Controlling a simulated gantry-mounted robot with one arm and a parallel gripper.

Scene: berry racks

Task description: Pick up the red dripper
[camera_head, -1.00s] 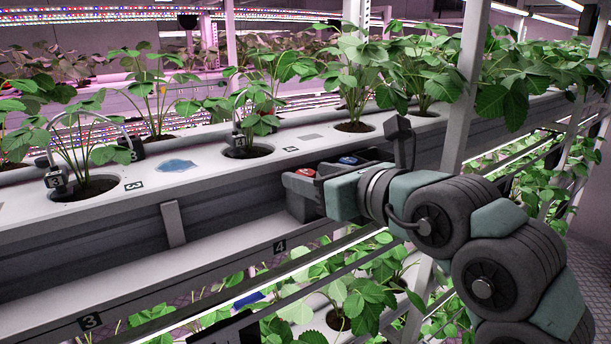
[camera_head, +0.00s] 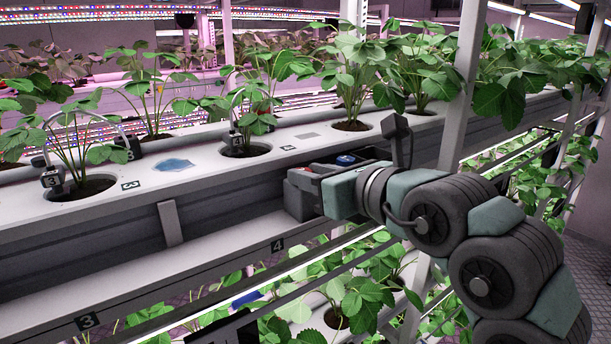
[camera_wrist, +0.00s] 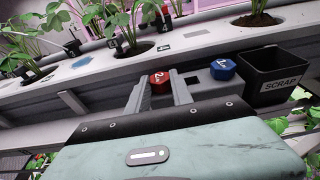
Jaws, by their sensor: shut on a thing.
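The red dripper (camera_wrist: 159,83), with a white number on its top, sits between the two grey fingers in the wrist view. My gripper (camera_wrist: 159,80) is shut on it, one finger on each side. The dripper is at the grey holder (camera_wrist: 203,78) on the side of the rack; its lower part is hidden, so I cannot tell whether it is still seated. In the head view my gripper covers most of the holder, and I cannot make out the red dripper clearly there.
A blue dripper (camera_wrist: 222,69) sits in the holder to the right, past an empty square hole. A black SCRAP bin (camera_wrist: 280,82) is at the far right. The white gutter (camera_head: 210,170) with potted strawberry plants runs behind. A post (camera_head: 463,90) stands close to my arm.

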